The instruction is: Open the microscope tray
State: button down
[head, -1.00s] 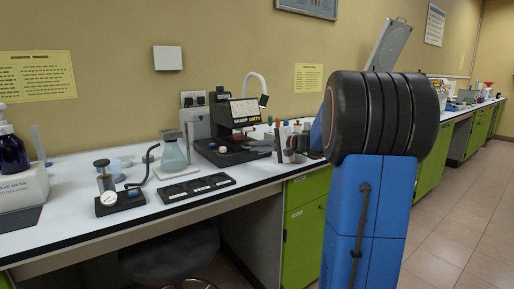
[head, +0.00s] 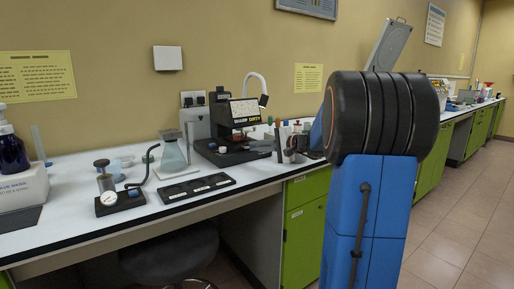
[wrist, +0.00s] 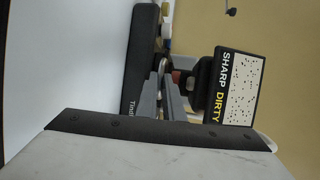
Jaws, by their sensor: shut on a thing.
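The microscope (head: 222,152) is a dark unit on the bench against the wall. Its screen (head: 245,112) reads "SHARP DIRTY", and the screen also shows in the wrist view (wrist: 237,90). My gripper (head: 263,147) reaches in from the right, low at the microscope's right side. In the wrist view, my gripper (wrist: 163,72) has its two grey fingers close together beside the dark base (wrist: 142,60). It is shut on a small part at the microscope, which I take to be the tray. The fingers largely hide the tray, so how far it is out cannot be told.
A glass flask (head: 173,155) and a black slotted plate (head: 190,188) stand left of the microscope. Small bottles stand behind my arm.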

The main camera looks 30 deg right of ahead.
jog(key=s, duration=1.2)
jog(key=shift+s+d, duration=0.2)
jog(key=shift+d, duration=0.05)
jog(key=c, duration=1.9)
grip_release()
jog(key=v, duration=1.7)
jog(key=shift+s, duration=0.15)
jog(key=shift+d, duration=0.1)
